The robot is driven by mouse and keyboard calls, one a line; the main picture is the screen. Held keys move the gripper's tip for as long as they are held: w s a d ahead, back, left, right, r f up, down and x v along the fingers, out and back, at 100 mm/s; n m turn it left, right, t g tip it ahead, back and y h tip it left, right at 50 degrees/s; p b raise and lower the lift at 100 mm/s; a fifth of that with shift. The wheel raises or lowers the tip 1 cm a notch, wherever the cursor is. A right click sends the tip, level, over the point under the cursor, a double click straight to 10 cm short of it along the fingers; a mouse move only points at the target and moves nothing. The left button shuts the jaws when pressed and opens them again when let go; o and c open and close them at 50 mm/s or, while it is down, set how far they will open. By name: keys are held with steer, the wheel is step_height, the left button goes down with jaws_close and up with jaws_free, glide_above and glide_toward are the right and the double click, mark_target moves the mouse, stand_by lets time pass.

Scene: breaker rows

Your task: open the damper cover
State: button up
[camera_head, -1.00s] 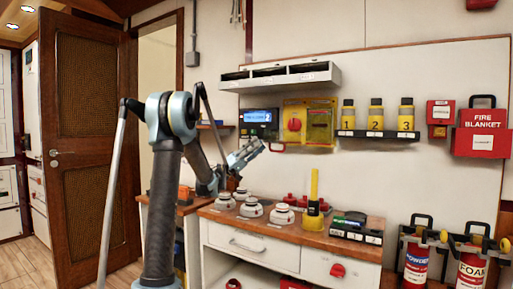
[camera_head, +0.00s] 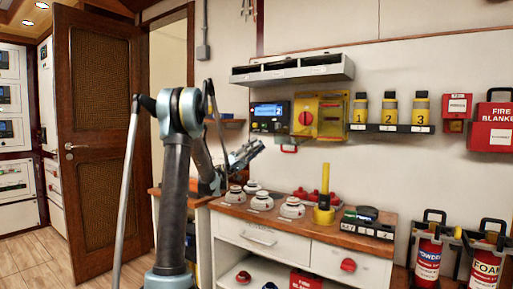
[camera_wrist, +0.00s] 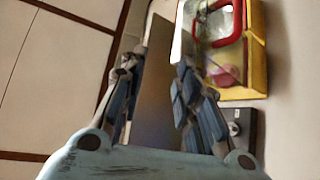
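A yellow box (camera_head: 318,115) with a red round knob (camera_head: 306,118) is fixed to the wall. In the wrist view the yellow box (camera_wrist: 254,60) is at the upper right, with a clear pane and a red loop handle (camera_wrist: 238,22). I take this pane to be the damper cover; it looks closed, but I cannot be sure. My gripper (camera_head: 246,154) is left of and below the box in the head view.
A dark control unit (camera_head: 269,117) is just left of the box, and a bottle rack (camera_head: 392,128) is to its right. A wall shelf (camera_head: 292,70) overhangs above. Below, the wooden counter (camera_head: 285,222) holds white domed pieces and a yellow upright tool (camera_head: 324,200).

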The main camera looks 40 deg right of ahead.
steer(key=w+a+f, duration=0.2)
steer(key=a, duration=0.1)
stand_by(0.6)
stand_by(0.6)
steer(key=s+a+f+n+t+y, duration=0.5)
steer(key=a+f+n+t, duration=0.2)
steer(key=a+f, duration=0.5)
steer(key=s+a+f+n+t+y, duration=0.5)
steer(key=a+f+n+t, duration=0.3)
steer(key=a, duration=1.1)
steer(key=s+a+f+n+t+y, duration=0.5)
steer(key=a+f+n+t+y, duration=0.1)
steer(key=a+f, duration=1)
steer(key=shift+s+a+n+t, duration=0.15)
steer(key=shift+a+n+t, duration=0.1)
steer(key=shift+n+t, duration=0.6)
